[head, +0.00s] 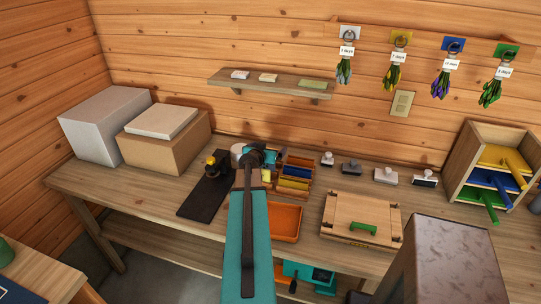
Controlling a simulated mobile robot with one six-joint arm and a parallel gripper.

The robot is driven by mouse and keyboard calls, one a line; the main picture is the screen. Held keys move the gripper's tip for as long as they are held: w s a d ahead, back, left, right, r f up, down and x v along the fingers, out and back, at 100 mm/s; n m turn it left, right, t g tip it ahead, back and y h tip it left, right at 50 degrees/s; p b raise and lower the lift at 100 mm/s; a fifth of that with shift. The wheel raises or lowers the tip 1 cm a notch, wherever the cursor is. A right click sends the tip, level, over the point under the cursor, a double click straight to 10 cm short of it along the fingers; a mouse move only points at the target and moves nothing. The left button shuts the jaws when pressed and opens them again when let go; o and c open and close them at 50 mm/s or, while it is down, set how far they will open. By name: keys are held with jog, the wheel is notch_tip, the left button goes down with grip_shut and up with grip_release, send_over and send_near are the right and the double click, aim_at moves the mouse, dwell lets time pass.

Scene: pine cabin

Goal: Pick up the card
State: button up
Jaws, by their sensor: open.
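No single card can be told for sure. Small flat pieces lie on the wall shelf (262,84): a whitish one (240,75), a cream one (269,78) and a green one (311,84). My teal arm reaches up the middle of the picture to a dark joint over the bench. My gripper (271,159) is open at its far end, mostly hidden behind that joint, in front of and below the shelf. Its fingertips cannot be made out, and I see nothing held. An orange divided rack (307,172) with yellow, blue and red pieces stands just right of it.
The bench (160,196) holds a black mat (205,196), boxes at left, an orange tray (286,221), a wooden case (361,217), several stamps and a cubby (459,172). Dried bunches with tags hang above. A tall grey-brown block (448,262) stands front right.

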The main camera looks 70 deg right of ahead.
jog(key=shift+c, duration=0.3)
jog(key=c, duration=1.1)
jog(key=shift+o, duration=0.2)
jog(key=shift+r, duration=0.2)
jog(key=shift+r+b, duration=1.15)
jog(key=shift+r, duration=3.65)
jog(key=shift+s, duration=0.1)
